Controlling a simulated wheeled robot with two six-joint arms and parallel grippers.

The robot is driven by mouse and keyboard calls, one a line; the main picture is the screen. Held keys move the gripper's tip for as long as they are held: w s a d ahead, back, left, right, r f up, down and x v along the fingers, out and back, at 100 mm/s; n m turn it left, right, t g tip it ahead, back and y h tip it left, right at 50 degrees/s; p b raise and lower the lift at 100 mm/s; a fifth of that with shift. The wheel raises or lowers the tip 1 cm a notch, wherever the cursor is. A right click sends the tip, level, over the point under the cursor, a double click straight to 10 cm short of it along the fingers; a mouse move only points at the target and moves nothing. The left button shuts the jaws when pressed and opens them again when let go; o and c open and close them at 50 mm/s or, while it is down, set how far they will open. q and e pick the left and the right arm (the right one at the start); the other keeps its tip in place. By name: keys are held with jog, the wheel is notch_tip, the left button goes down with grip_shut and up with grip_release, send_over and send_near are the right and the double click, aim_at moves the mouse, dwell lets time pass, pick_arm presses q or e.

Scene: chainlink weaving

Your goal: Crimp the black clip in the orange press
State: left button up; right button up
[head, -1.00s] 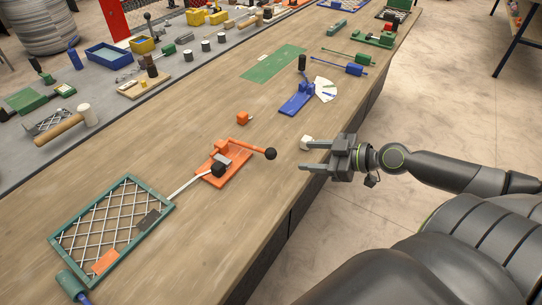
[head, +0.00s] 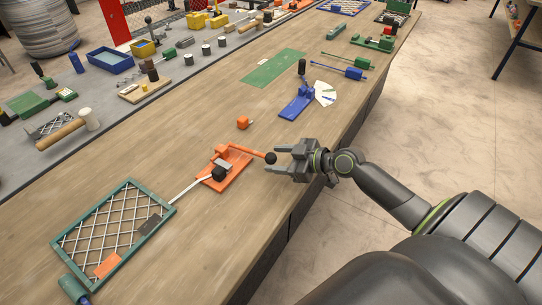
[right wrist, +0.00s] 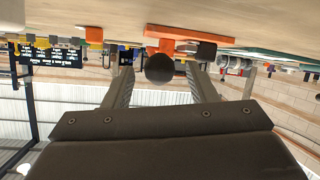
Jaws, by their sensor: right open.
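The orange press (head: 234,175) stands on the wooden bench, its lever reaching right to a black ball knob (head: 270,158). A small black piece (head: 219,174), which looks like the clip, sits at the press's front left, where a white strand (head: 186,189) ends. My right gripper (head: 272,159) is open, with its fingertips at the knob. In the right wrist view the knob (right wrist: 159,68) shows between the two spread fingers, with the orange press (right wrist: 165,33) behind it. I cannot tell whether a finger touches the knob. My left gripper is out of view.
A green frame with white mesh (head: 170,208) lies left of the press, with orange and dark tags on it. A small orange block (head: 243,123) and a blue tool (head: 297,103) stand farther back. The bench between them is clear.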

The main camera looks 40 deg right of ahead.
jog(key=shift+x, duration=1.35)
grip_shut()
